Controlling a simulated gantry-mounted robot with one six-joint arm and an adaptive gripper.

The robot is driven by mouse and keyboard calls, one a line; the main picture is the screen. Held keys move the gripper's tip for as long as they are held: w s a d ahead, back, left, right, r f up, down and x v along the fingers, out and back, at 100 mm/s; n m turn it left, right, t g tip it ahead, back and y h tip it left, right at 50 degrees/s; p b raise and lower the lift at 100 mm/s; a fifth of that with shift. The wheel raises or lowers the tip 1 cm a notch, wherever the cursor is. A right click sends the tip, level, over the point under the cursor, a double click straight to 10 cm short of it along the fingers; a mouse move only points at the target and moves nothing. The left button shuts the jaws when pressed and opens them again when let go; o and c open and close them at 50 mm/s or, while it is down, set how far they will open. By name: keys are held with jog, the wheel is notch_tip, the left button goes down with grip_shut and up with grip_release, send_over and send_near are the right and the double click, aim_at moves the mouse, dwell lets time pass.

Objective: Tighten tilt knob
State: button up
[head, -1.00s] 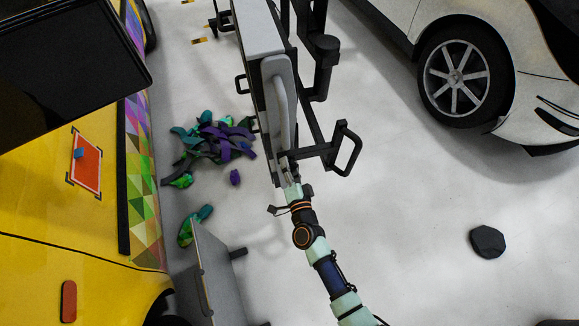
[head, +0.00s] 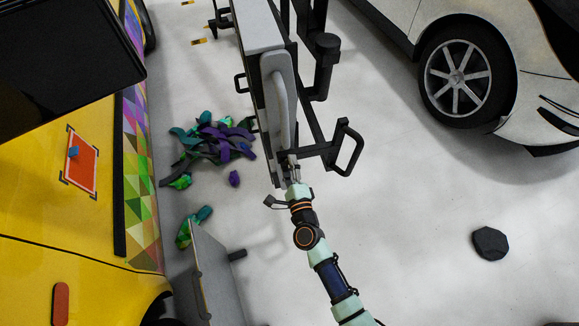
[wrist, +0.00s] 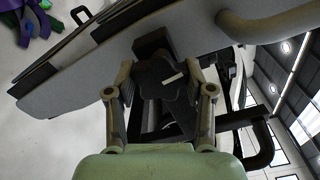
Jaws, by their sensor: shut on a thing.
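The tilt knob (wrist: 168,80) is a dark, lobed knob with a small pale mark, seen in the wrist view at the underside of a grey panel. My gripper (wrist: 160,92) has one finger on each side of the knob and is shut on it. In the head view my gripper (head: 290,172) is at the lower end of the grey panel (head: 262,30), beside the black frame. The knob itself is too small and covered to make out in the head view.
A black handle loop (head: 347,148) sticks out just right of my gripper. A yellow car (head: 60,220) stands at left, a white car (head: 520,60) at upper right. Purple and green scraps (head: 215,140) lie on the floor. A grey board (head: 215,275) stands lower left.

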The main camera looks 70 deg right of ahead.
jog(key=shift+m, duration=0.7)
jog(key=o, duration=1.2)
jog(key=shift+c, duration=0.2)
jog(key=v, duration=1.2)
jog(key=shift+r, duration=0.1)
